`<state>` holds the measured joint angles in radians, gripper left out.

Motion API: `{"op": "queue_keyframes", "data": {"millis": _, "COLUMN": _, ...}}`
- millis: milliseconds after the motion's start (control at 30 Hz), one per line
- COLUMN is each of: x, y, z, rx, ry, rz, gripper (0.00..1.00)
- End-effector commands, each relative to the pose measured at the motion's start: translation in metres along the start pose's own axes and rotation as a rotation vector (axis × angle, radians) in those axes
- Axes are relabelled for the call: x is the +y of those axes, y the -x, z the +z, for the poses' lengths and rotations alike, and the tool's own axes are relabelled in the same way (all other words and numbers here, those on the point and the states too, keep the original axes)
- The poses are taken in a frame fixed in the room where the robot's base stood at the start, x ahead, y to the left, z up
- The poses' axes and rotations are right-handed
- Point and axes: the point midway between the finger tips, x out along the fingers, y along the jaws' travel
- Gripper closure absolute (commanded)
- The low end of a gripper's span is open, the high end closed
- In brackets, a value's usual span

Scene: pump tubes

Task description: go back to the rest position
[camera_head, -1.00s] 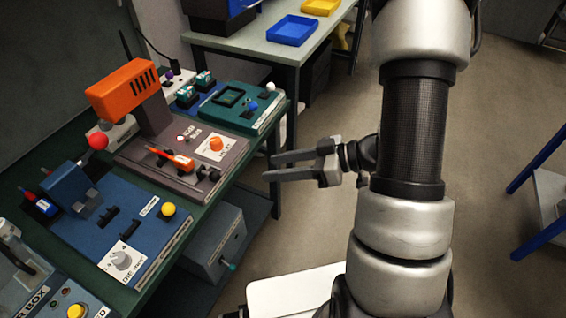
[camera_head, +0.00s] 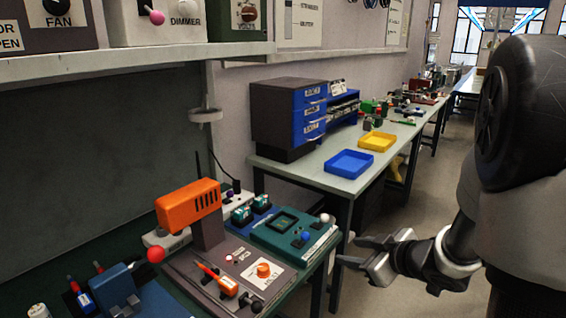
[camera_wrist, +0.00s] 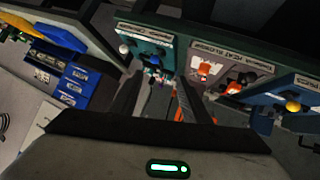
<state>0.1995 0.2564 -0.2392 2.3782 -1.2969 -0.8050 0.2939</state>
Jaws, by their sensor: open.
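My gripper (camera_head: 352,252) is open and empty in the head view. Its two fingers point left, in the air to the right of the near bench. In the wrist view the open fingers (camera_wrist: 152,100) show dark against the bench devices, with nothing between them that I can see held. The grey station with the orange heat blower (camera_head: 188,205) stands on the bench to the left of my gripper. The teal panel (camera_head: 285,240) with white and blue knobs is the nearest device to the fingers, and there is a gap between them.
A farther bench holds a drawer cabinet (camera_head: 290,110), a blue tray (camera_head: 348,164) and a yellow tray (camera_head: 377,141). A shelf (camera_head: 140,58) with control boxes hangs above the near bench. The floor (camera_head: 400,210) beyond my gripper is clear.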

Motion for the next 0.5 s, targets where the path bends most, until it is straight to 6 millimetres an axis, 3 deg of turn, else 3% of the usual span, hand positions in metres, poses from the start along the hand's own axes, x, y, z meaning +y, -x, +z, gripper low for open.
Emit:
{"op": "queue_keyframes", "data": {"millis": 33, "x": 0.026, "y": 0.016, "z": -0.021, "rx": -0.038, "ry": 0.004, "rz": 0.129, "gripper": 0.57}}
{"op": "queue_keyframes", "data": {"millis": 100, "x": 0.052, "y": 0.043, "z": -0.034, "rx": -0.109, "ry": -0.036, "rz": 0.282, "gripper": 0.57}}
{"op": "queue_keyframes", "data": {"millis": 200, "x": 0.065, "y": 0.091, "z": -0.045, "rx": -0.21, "ry": -0.146, "rz": 0.44, "gripper": 0.57}}
{"op": "queue_keyframes", "data": {"millis": 333, "x": 0.037, "y": 0.146, "z": -0.046, "rx": -0.328, "ry": -0.331, "rz": 0.514, "gripper": 0.57}}
{"op": "queue_keyframes", "data": {"millis": 500, "x": -0.029, "y": 0.189, "z": -0.043, "rx": -0.434, "ry": -0.519, "rz": 0.454, "gripper": 0.57}}
